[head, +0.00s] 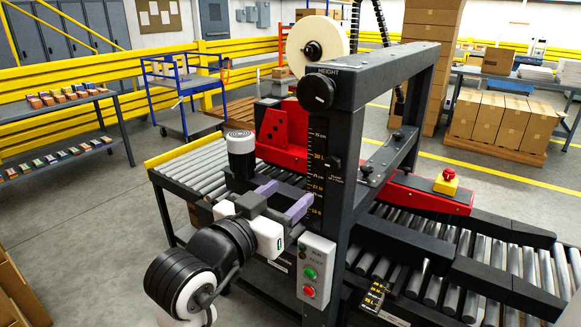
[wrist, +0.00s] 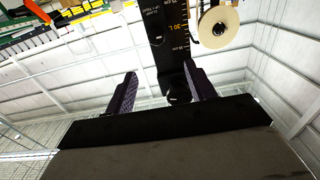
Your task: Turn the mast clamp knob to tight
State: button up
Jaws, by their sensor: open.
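The dark mast (head: 335,180) of the machine stands upright, with a yellow height scale on its face. In the wrist view the scale plate (wrist: 171,38) rises beyond my fingers. A round black knob (wrist: 179,97) shows low between the two fingers in the wrist view, partly hidden by the gripper body; its setting cannot be read. The wrist view also shows the open gripper (wrist: 160,75); contact with the knob cannot be told.
A larger black HEIGHT knob (head: 319,91) sits at the mast's top. A control box (head: 315,270) with green and red buttons is right of my arm. A tape roll (head: 318,46) stands above. Roller conveyors (head: 205,170) flank the machine.

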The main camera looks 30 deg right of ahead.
aim_at(330, 164)
jog(key=p+x, duration=0.1)
jog(key=x, duration=0.3)
jog(key=p+x, duration=0.2)
jog(key=x, duration=0.3)
jog(key=p+x, duration=0.1)
jog(key=x, duration=0.4)
jog(key=shift+s+f+p, duration=0.25)
jog(key=shift+f+p, duration=0.05)
jog(key=shift+p, duration=0.1)
jog(key=c, duration=1)
